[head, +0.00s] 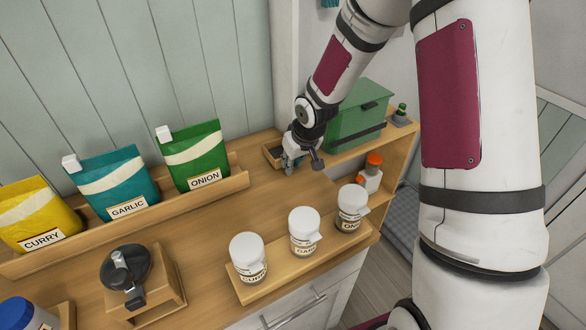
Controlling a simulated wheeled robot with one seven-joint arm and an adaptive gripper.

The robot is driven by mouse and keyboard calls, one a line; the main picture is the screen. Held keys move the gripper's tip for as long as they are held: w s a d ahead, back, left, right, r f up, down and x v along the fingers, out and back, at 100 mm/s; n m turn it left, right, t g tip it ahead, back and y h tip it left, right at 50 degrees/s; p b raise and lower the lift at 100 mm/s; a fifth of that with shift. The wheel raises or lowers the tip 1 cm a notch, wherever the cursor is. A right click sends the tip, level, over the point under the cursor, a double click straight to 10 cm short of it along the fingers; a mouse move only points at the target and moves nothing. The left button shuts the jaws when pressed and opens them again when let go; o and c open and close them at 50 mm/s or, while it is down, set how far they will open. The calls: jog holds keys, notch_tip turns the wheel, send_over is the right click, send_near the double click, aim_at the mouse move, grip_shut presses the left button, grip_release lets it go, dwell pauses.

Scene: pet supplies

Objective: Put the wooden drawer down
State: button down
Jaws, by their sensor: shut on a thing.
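The wooden drawer (267,158) is a small open-topped wooden box with a dark inside, at the back of the wooden counter near the wall. My gripper (289,163) points down at its right side and is shut on it. The fingers and wrist hide much of the drawer. I cannot tell whether its underside touches the counter.
A green lidded box (358,122) stands close on the right. A rack with yellow, teal and green pouches (196,158) is on the left. White-lidded jars (304,232) stand in front, and a grinder on a wooden base (160,293) is at front left. The mid-counter is clear.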

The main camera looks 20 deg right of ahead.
jog(key=shift+f, duration=1.2)
jog(key=shift+f, duration=0.1)
jog(key=c, duration=1.4)
grip_release()
jog(key=shift+c, duration=0.2)
jog(key=s+r+h+p, duration=0.1)
jog(key=s+r, duration=0.4)
jog(key=r, duration=0.3)
jog(key=s+d+r+h, duration=0.1)
jog(key=s+r, duration=0.4)
jog(key=r, duration=0.4)
jog(key=s+r+p, duration=0.1)
jog(key=s+r, duration=0.5)
jog(key=r, duration=0.2)
jog(key=s+a+r+m, duration=0.1)
jog(key=s+r, duration=0.2)
jog(key=s, duration=0.4)
jog(key=s+a+r+m+t+y, duration=0.1)
jog(key=s+r, duration=0.2)
jog(key=s, duration=0.5)
jog(key=shift+s+r, duration=0.3)
jog(key=shift+r, duration=0.1)
